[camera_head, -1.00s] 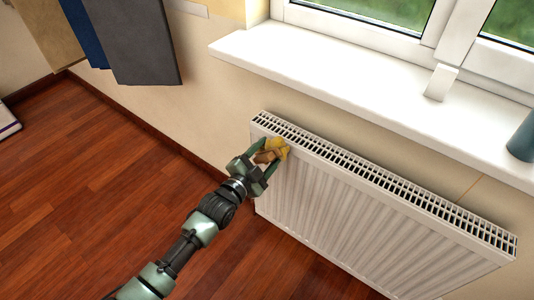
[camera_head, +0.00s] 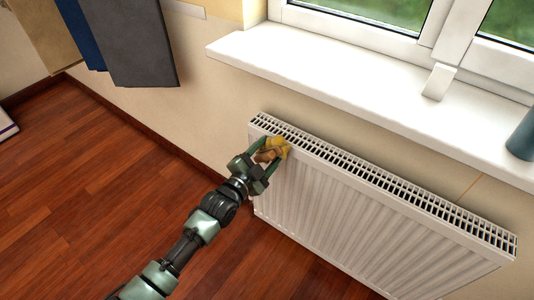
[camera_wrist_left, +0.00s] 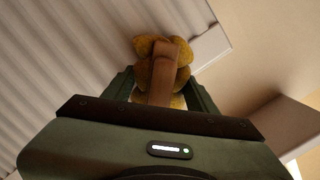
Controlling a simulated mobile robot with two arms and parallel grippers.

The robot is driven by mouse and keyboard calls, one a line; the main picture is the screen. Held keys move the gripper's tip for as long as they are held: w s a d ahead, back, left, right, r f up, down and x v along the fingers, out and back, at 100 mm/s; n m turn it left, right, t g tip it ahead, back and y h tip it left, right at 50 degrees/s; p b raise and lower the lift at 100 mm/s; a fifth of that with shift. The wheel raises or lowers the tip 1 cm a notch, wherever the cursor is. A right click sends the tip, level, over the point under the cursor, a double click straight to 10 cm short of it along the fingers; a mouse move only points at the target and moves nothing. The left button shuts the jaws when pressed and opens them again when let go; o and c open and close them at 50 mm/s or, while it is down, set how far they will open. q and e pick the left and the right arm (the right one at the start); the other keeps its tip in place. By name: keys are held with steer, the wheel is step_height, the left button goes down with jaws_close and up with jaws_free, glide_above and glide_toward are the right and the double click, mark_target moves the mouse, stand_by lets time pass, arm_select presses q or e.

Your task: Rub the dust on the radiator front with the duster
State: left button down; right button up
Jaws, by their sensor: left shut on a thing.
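The white ribbed radiator (camera_head: 350,220) hangs on the wall under the window sill, with a slotted grille along its top. My left gripper (camera_head: 264,160) is at the upper left end of the radiator front. It is shut on the duster (camera_head: 277,147), which has a yellow head and a brown handle. In the left wrist view the duster (camera_wrist_left: 163,75) sits between the fingers, its head against or very close to the ribbed radiator (camera_wrist_left: 75,60); I cannot tell if they touch. Dust cannot be made out on the front. My right gripper is not in view.
The white window sill (camera_head: 330,75) juts out above the radiator, with a white block (camera_head: 438,82) and a dark teal object (camera_head: 523,138) on it. Grey and blue cloths (camera_head: 140,45) hang at upper left. The wooden floor (camera_head: 90,200) at left is clear.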

mark_target(279, 159)
arm_select(q)
steer(key=shift+w, duration=0.1)
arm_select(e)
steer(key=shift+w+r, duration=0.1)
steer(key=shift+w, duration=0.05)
arm_select(q)
steer(key=shift+w+d, duration=0.1)
steer(key=shift+d, duration=0.05)
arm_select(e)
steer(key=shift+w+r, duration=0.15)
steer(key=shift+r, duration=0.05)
arm_select(q)
steer(key=shift+w+d, duration=0.1)
steer(key=shift+w, duration=0.05)
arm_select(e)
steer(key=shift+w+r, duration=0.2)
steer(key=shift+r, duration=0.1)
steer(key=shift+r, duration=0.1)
